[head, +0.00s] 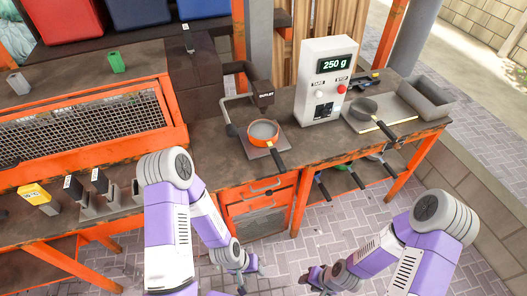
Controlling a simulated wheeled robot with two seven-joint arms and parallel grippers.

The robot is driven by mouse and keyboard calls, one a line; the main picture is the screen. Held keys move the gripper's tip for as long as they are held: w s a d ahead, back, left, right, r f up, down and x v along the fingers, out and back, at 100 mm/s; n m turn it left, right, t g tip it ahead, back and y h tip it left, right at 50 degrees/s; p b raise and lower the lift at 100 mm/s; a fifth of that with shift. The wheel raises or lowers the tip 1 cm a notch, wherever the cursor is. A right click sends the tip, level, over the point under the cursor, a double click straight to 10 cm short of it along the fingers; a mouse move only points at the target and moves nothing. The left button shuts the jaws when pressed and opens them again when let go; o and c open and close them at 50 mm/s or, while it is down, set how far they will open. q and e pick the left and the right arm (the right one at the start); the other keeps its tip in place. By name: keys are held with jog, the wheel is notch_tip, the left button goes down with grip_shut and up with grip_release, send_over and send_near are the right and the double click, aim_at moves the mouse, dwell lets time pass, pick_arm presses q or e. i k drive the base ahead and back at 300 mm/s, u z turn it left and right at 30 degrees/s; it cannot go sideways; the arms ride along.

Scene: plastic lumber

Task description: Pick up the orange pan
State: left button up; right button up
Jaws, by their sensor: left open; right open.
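The orange pan (263,134) sits on a dark square plate on the workbench, under the spout of a dark machine. Its black handle (278,158) points toward the bench's front edge. My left gripper (245,285) hangs low in front of the bench, below and apart from the pan, with open jaws. My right gripper (318,281) is also low, to the right of the left one, open and apart from the pan. Both are small in view.
A scale box (325,80) reading 250 g stands right of the pan. A dark grey pan (366,108) rests on a board (392,123) farther right, beside a grey bin (427,97). Paved floor (330,225) is clear.

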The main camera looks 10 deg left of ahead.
aim_at(270, 147)
jog(key=z, duration=1.5)
jog(key=i, duration=0.75)
jog(key=u, duration=1.9)
